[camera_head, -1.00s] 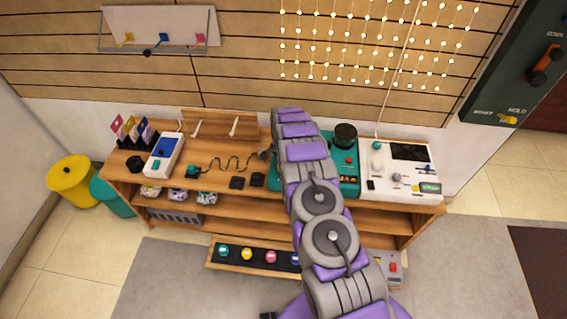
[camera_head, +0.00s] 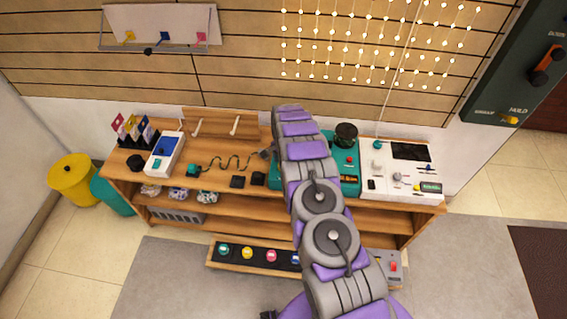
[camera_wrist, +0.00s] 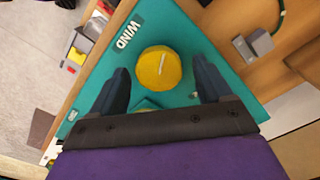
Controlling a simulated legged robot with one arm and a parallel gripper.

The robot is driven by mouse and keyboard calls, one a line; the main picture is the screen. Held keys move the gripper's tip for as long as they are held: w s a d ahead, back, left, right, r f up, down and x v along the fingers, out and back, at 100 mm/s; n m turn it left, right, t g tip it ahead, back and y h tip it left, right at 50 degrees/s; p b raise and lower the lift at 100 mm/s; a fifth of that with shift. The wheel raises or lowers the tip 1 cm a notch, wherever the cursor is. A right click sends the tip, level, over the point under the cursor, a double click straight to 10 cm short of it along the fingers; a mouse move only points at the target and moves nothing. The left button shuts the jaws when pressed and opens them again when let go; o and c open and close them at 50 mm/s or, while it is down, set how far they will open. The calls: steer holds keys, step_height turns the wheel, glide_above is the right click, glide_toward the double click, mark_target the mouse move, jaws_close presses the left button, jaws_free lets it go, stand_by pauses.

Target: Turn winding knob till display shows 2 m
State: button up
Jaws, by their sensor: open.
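The yellow round winding knob (camera_wrist: 158,67) shows in the wrist view, with a pale line marked on its top. It sits on a teal panel (camera_wrist: 185,28) beside the label WIND. My gripper (camera_wrist: 161,76) is open, with one dark finger on each side of the knob; I cannot tell whether either finger touches it. In the head view my arm covers part of the teal machine (camera_head: 350,184) and hides the knob. I cannot read 2 m on any display.
A white machine (camera_head: 384,182) with a small green display stands right of the teal one on the wooden bench (camera_head: 230,211). A dark jar (camera_head: 346,133) stands behind. Left are a white and blue device (camera_head: 164,155) and a wavy cord. A grey block (camera_wrist: 260,42) lies near the panel.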

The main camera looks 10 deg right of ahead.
step_height(320, 180, up, 17)
steer(key=p, duration=0.2)
steer(key=shift+p, duration=0.3)
steer(key=s+a+r+n, duration=0.3)
steer(key=s+r+n, duration=0.3)
steer(key=s+r, duration=1.5)
steer(key=s+d+r+n+g, duration=0.1)
steer(key=s+r+n, duration=0.1)
steer(key=s, duration=1.4)
steer(key=s+d+r+n, duration=0.1)
steer(key=s+r+n, duration=0.1)
steer(key=s, duration=1.4)
steer(key=shift+d+r+n+g, duration=0.25)
steer(key=shift+r+n+g, duration=0.15)
steer(key=shift+n, duration=0.2)
